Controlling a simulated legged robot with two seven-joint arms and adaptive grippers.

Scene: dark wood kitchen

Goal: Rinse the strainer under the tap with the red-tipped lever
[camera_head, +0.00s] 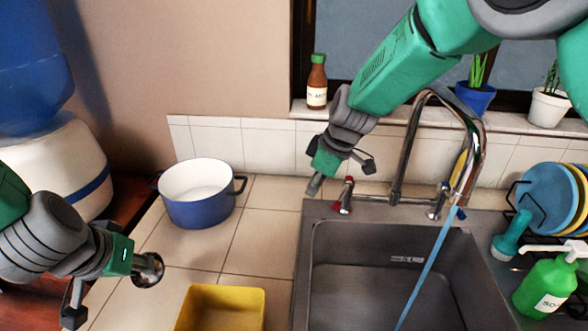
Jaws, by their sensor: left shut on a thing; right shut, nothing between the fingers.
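The metal strainer (150,270) is partly visible at lower left, shut in my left gripper (128,262) above the tiled counter, well left of the sink (390,265). Part of it is hidden by the gripper. The chrome tap (402,140) arches over the sink, and a blue water stream (428,268) runs from its spout into the basin. The red-tipped lever (345,194) stands at the left of the tap's base, and a blue-tipped lever (438,202) at its right. My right gripper (317,183) is shut and empty, just left of the red-tipped lever; contact cannot be told.
A blue pot (197,207) stands on the counter between my grippers. A yellow container (220,310) is at the front, left of the sink. A green soap bottle (546,286), teal brush (512,236) and plate rack (550,198) are right. A sauce bottle (317,85) stands on the sill.

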